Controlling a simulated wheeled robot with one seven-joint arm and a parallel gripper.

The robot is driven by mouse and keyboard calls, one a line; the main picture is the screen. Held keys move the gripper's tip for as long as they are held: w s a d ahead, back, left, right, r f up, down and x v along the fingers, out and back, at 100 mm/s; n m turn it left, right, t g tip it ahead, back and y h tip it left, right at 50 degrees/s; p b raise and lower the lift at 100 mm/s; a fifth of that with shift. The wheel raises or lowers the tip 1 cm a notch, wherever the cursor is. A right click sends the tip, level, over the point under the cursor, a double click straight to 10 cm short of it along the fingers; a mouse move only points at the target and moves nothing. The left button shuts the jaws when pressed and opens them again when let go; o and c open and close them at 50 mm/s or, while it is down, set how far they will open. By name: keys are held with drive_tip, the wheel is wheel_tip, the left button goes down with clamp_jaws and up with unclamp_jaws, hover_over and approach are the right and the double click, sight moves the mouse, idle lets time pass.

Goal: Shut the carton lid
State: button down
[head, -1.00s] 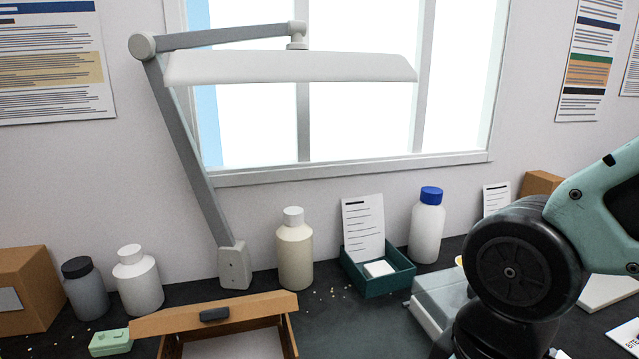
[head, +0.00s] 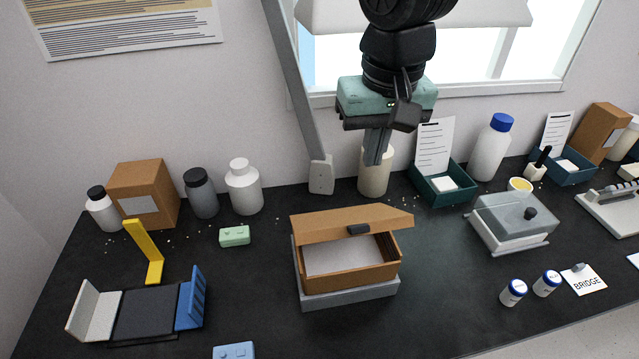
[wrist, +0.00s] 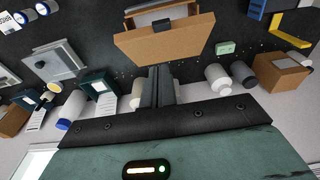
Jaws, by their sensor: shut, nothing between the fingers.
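The carton (head: 349,277) is a brown open box on a grey base (head: 350,295) in the middle of the bench. Its lid (head: 351,222) is hinged partly open and tilted up, with a dark tab (head: 358,229) on its edge. A white interior shows below the lid. In the wrist view the lid (wrist: 165,36) shows its brown outer face, just beyond the fingers. My gripper (head: 376,160) is shut and empty, above and behind the carton, pointing down and apart from the lid. The shut fingers also show in the wrist view (wrist: 158,72).
A cream bottle (head: 373,178) stands behind the carton, close to my gripper. The lamp post (head: 300,100) rises to its left. A teal bin (head: 442,186) and a grey lidded box (head: 512,222) stand right. A green block (head: 234,236) lies left.

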drive_tip(key=a+r, duration=0.1)
drive_tip(key=p, duration=0.3)
hover_over(357, 224)
drive_tip(key=w, duration=0.2)
drive_tip(key=f, duration=0.9)
drive_tip(key=shift+a, duration=0.25)
drive_tip(key=f, duration=0.1)
drive_tip(key=s+f, duration=0.1)
drive_tip(key=f+p, duration=0.1)
drive_tip(key=shift+s+d, duration=0.25)
drive_tip(key=shift+s, duration=0.15)
drive_tip(key=shift+s+f, duration=0.25)
drive_tip(key=shift+f, duration=0.35)
